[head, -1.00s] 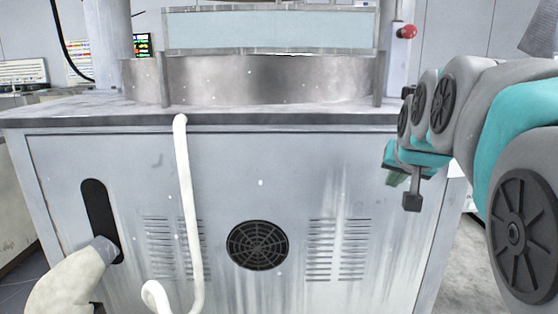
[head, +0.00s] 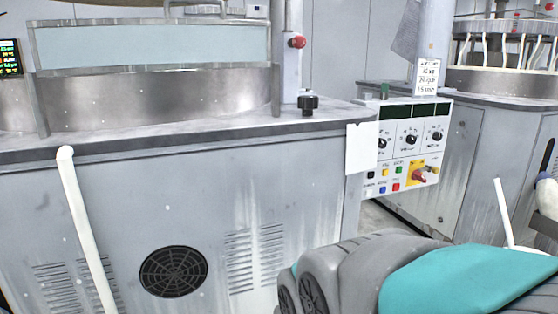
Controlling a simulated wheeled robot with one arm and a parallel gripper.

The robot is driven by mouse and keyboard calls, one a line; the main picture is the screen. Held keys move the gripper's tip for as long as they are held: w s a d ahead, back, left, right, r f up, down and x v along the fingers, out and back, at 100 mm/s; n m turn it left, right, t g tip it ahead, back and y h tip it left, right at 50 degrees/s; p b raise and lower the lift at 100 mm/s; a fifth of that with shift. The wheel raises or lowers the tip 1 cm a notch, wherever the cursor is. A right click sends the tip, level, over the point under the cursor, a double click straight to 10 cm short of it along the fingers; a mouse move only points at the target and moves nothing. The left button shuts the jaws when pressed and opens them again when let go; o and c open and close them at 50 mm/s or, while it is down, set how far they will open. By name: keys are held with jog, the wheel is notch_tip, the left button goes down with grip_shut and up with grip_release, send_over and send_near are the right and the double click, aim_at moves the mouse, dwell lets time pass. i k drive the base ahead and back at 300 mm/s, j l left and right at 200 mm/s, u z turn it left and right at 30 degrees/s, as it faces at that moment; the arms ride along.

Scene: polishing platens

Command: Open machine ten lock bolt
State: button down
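A grey polishing machine (head: 120,190) fills the left and middle of the head view. A small black knob (head: 308,104) stands upright on the right end of its top, near a post. I cannot tell whether this knob is the lock bolt, and no machine number is readable. My gripper is not in view. Only my grey and teal arm links show at the bottom right, below the machine's right side.
A control panel (head: 405,145) with dials and coloured buttons is right of the machine, beside a blank white sheet (head: 361,148). A red knob (head: 297,41) is on the post. A second machine (head: 510,90) stands at the right, with floor between them.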

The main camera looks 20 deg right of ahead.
aim_at(435, 170)
jog(key=z, duration=1.6)
